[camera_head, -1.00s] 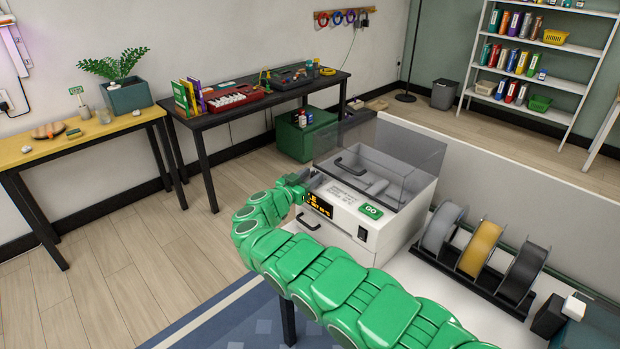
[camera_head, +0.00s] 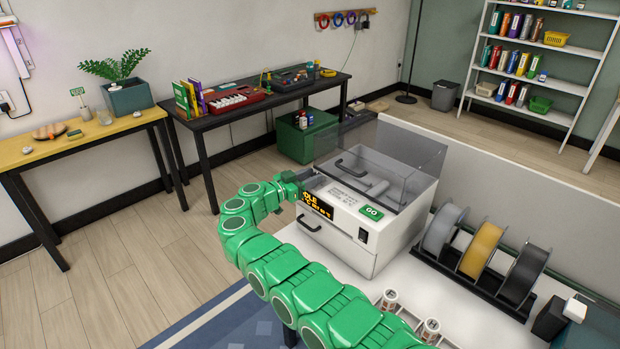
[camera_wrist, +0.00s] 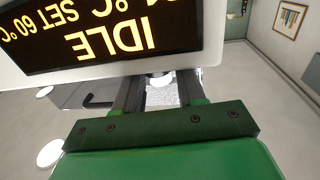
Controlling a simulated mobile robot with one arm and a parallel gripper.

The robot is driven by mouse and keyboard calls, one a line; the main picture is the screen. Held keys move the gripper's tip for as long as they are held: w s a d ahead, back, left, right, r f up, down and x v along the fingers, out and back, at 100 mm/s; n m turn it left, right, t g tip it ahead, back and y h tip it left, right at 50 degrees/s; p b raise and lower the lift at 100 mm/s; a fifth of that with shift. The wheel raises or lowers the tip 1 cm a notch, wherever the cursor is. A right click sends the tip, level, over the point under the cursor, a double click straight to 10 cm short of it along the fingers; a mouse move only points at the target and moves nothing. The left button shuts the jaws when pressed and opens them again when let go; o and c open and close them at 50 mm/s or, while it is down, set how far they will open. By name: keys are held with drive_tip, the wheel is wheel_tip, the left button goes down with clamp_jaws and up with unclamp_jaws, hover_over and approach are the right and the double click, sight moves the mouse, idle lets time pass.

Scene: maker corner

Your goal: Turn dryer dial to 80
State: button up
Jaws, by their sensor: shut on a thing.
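The filament dryer (camera_head: 345,230) is a white box with a clear lid, a green GO button (camera_head: 371,212) and a black switch. Its display (camera_head: 317,206) shows amber text. In the wrist view the display (camera_wrist: 105,35) is upside down and reads IDLE and SET 60 °C. My gripper (camera_head: 294,187) is at the left end of the dryer's front, beside the display. In the wrist view its two dark fingers (camera_wrist: 158,90) reach up to the front panel just below the display. They are shut on the dial, which is mostly hidden between them.
Filament spools (camera_head: 484,249) stand in a black rack right of the dryer. Two small containers (camera_head: 389,299) are on the white counter (camera_head: 430,285) near my arm. A dark table (camera_head: 255,98) and a wooden table (camera_head: 80,141) stand behind to the left. The floor between is clear.

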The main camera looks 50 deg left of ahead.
drive_tip(key=shift+s+a+f+h, duration=0.1)
drive_tip(key=shift+s+f+h, duration=0.05)
drive_tip(key=shift+h, duration=0.25)
drive_tip(key=shift+c, duration=0.4)
drive_tip(key=o, duration=1)
drive_tip(key=shift+o, duration=0.2)
drive_tip(key=s, duration=0.7)
drive_tip(key=shift+s+a, duration=0.25)
drive_tip(key=shift+a, duration=0.15)
